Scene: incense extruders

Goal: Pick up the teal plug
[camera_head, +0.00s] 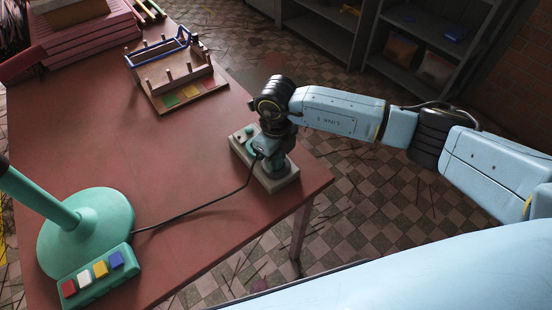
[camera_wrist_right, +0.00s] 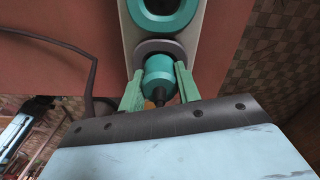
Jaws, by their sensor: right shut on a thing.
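The teal plug (camera_wrist_right: 158,78) sits between the two green fingers of my right gripper (camera_wrist_right: 158,92) in the wrist view, and the fingers are shut on it. It stands at a round grey socket on the power block (camera_wrist_right: 130,30); I cannot tell whether it is lifted clear. In the head view my right gripper (camera_head: 270,152) points down over the block (camera_head: 284,183) at the table's right edge and mostly hides the plug. A dark cord (camera_head: 205,206) runs from there to the left. My left gripper is not in view.
A teal lamp-like stand (camera_head: 90,232) and a strip with coloured buttons (camera_head: 96,275) stand at the lower left. A wooden peg rack (camera_head: 172,78) and pink stacked boards (camera_head: 85,38) are at the back. The red table's (camera_head: 120,140) middle is clear apart from the cord.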

